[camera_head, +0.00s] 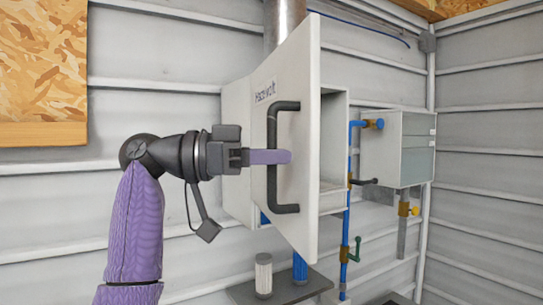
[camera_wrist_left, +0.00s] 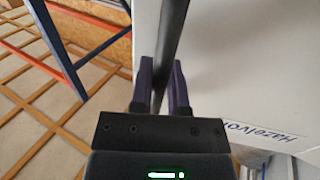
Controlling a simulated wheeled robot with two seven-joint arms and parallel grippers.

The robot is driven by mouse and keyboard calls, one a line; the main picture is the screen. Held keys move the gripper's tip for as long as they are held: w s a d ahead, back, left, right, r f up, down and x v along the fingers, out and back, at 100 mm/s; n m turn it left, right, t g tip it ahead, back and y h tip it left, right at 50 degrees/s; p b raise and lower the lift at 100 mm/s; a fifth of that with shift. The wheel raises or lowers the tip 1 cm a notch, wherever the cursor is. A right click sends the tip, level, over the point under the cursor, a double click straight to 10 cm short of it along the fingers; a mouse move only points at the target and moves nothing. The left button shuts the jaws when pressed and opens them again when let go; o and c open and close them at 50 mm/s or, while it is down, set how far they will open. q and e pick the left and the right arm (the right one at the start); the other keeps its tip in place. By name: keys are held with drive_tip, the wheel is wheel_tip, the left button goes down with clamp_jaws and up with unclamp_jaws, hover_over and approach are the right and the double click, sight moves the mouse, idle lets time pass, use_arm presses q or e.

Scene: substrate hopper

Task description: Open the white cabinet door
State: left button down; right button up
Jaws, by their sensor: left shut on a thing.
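The white cabinet door (camera_head: 304,190) stands partly open, its taller right edge swung out from the cabinet. The black bar handle (camera_head: 272,145) is upright on the door's outer face. My left gripper (camera_head: 288,157) comes from the left and is shut on the handle about midway along it. In the left wrist view, the handle (camera_wrist_left: 174,35) runs between the two purple fingers of my gripper (camera_wrist_left: 163,75), beside the white door (camera_wrist_left: 250,60). The cabinet (camera_head: 334,150) shows an open inside with a shelf. My right gripper is not in view.
Blue pipes with valves (camera_head: 347,215) run right of the door. A grey box (camera_head: 405,150) hangs on the wall further right. Two small cylinders, one white (camera_head: 263,275) and one blue (camera_head: 300,268), stand on a dark surface below. A blue and orange rack (camera_wrist_left: 60,45) shows in the wrist view.

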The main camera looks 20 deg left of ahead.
use_arm(q)
drive_tip(key=c, duration=0.9)
unclamp_jaws()
drive_tip(key=b+v, duration=0.2)
drive_tip(key=v, duration=0.8)
drive_tip(key=shift+w, duration=0.1)
